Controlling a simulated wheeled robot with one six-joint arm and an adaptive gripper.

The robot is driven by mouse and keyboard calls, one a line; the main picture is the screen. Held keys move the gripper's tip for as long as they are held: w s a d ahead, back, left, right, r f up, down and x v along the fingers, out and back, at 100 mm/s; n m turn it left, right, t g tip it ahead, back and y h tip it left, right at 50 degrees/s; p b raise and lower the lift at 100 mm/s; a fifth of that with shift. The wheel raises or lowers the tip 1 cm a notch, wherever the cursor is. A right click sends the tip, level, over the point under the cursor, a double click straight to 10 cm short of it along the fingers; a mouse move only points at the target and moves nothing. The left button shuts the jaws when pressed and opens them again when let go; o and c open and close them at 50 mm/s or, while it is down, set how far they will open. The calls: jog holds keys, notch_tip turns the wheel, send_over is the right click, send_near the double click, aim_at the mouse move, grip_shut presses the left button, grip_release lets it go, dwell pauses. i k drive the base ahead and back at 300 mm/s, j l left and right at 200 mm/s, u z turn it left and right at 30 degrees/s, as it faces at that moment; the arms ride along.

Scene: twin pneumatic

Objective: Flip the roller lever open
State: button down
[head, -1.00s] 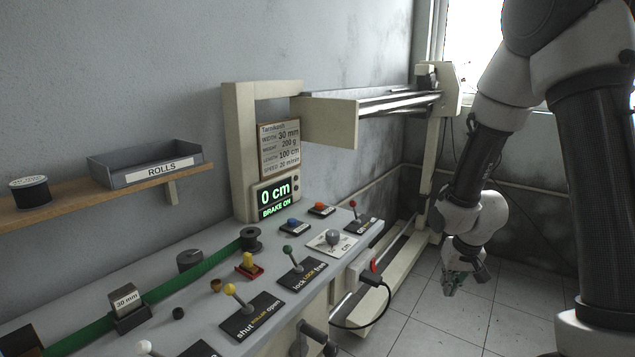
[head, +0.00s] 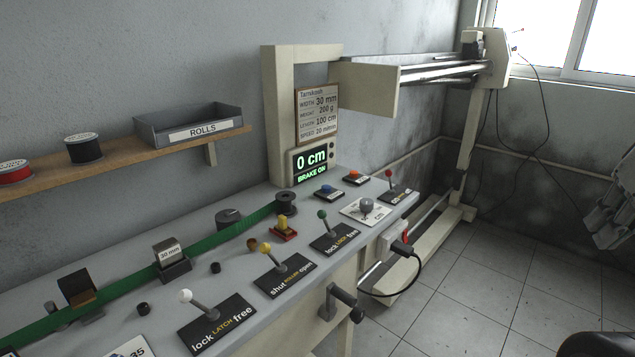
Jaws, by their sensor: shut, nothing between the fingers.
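The roller lever (head: 274,257) has a yellow ball knob and stands on a black plate (head: 288,277) marked "shut ROLLER open". Its knob leans left, toward the "shut" side. The plate lies on the grey bench top, between the white-knobbed latch lever (head: 197,305) and a green-knobbed lever (head: 325,224). My gripper (head: 606,215) shows only in part at the right edge of the head view. It is shut and empty, far from the roller lever, over the floor side.
A crank handle (head: 341,298) sticks out of the bench front below the roller plate. A green band (head: 215,240) runs along the bench behind the levers. A display (head: 311,165) reads "0 cm, BRAKE ON".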

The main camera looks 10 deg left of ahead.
aim_at(265, 249)
jog(key=u, duration=1.2)
jog(key=j, duration=0.1)
